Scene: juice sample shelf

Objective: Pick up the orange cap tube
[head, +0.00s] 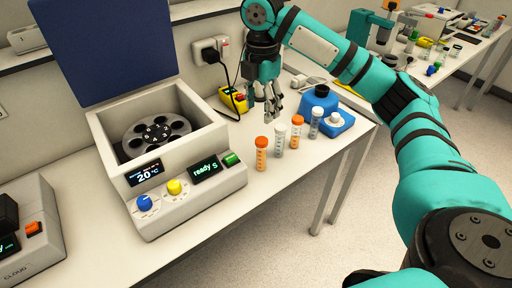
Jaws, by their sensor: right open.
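Several capped tubes stand upright on the table, right of the centrifuge. One orange cap tube (261,155) is nearest the front. A second orange cap tube (296,133) stands further right and back. A white cap tube (280,135) is between them, and a grey-blue cap tube (316,123) is at the right end of the group. My right gripper (268,112) points down, open and empty, just behind the front orange cap tube and the white cap tube, apart from them as far as I can tell. My left gripper is out of view.
An open centrifuge (215,177) with a raised dark blue lid fills the left. A blue device (322,112) stands behind the tubes at right. A yellow box (233,100) with a cable is near the wall. Table in front of the tubes is clear.

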